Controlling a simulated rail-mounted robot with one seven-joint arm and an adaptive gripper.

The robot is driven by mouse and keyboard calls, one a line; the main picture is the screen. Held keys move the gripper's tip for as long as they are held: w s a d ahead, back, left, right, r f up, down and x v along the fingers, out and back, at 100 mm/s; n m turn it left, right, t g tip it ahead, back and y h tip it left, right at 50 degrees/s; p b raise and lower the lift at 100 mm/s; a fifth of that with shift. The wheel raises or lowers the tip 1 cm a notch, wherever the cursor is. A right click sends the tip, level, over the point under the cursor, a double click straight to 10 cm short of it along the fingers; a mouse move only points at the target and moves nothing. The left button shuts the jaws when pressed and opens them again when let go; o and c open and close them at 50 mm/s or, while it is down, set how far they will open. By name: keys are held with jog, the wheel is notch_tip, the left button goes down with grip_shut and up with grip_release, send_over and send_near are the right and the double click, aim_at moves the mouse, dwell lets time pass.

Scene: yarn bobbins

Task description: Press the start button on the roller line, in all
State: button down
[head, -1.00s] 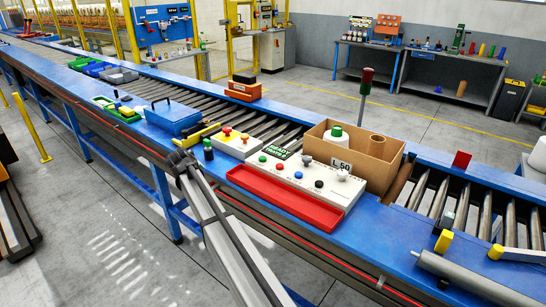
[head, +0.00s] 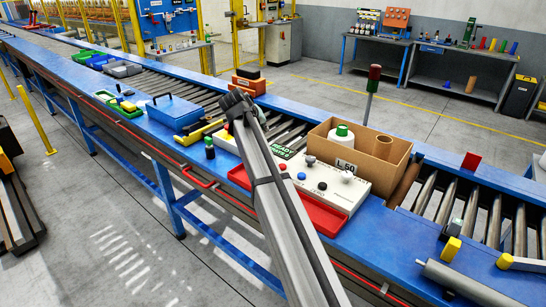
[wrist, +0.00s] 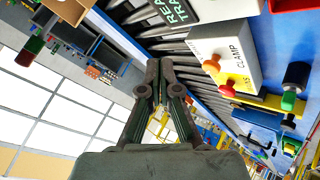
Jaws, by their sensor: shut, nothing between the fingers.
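The white control panel (head: 340,195) stands on the blue side rail of the roller line, behind the red tray (head: 322,215). A red button (head: 283,166), a blue button (head: 301,176) and a black button (head: 322,186) show on it; its left end is hidden behind my arm. I cannot read which button is start. My gripper (head: 238,101) is raised above the line, left of the panel. In the wrist view my gripper (wrist: 160,65) is shut and empty, apart from the CLAMP box (wrist: 228,55) to its right.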

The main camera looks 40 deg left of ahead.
jog(key=shift+f, duration=0.2)
jog(key=shift+f+b, duration=1.55)
jog(key=shift+f, duration=2.7)
jog(key=shift+f, duration=0.15)
jog(key=shift+f+b, duration=0.3)
